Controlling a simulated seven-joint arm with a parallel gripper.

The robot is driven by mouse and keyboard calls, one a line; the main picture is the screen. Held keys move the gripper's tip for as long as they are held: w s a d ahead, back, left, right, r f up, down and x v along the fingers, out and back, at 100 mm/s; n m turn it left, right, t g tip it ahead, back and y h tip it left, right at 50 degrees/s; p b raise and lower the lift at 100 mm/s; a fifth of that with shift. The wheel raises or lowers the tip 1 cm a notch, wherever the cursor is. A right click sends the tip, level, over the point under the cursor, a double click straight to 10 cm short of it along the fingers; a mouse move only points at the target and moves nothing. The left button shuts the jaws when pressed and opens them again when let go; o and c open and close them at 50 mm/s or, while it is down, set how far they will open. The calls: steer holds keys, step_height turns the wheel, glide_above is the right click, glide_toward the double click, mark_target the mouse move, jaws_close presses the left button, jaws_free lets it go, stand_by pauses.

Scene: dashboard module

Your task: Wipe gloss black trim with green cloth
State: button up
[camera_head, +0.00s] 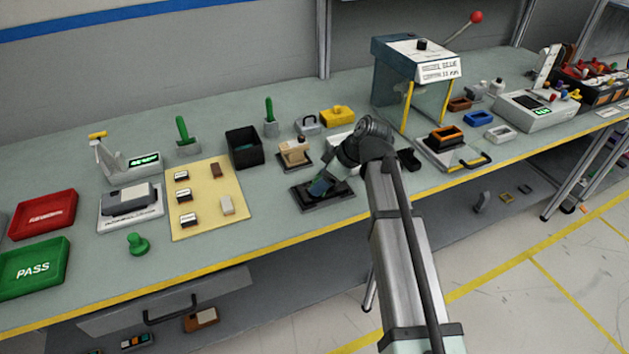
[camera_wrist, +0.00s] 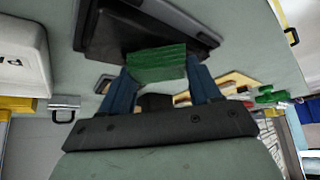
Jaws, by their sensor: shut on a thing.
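The gloss black trim (camera_head: 342,196) is a dark piece lying flat near the middle of the bench. It fills the top of the wrist view (camera_wrist: 100,32). My gripper (camera_head: 322,184) is right over it, pointing down. In the wrist view its two blue fingers (camera_wrist: 160,78) are shut on the green cloth (camera_wrist: 156,66), a folded block between the tips. The cloth overlaps the edge of the black piece in that view; whether it touches the surface I cannot tell. My fingers and arm hide part of the trim in the head view.
A beige holder (camera_head: 294,152) stands just behind the trim, and a black bin (camera_head: 244,148) behind it to the left. A yellow mat (camera_head: 205,221) with small parts lies left. A dark fixture with a yellow-edged guard (camera_head: 391,74) stands at the back right.

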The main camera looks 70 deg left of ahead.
mark_target(300, 191)
steer(key=w, duration=0.2)
steer(key=shift+w, duration=0.3)
steer(key=shift+s, duration=3.55)
step_height(300, 191, up, 2)
steer(key=shift+r, duration=0.1)
step_height(300, 191, up, 6)
steer(key=shift+f, duration=0.1)
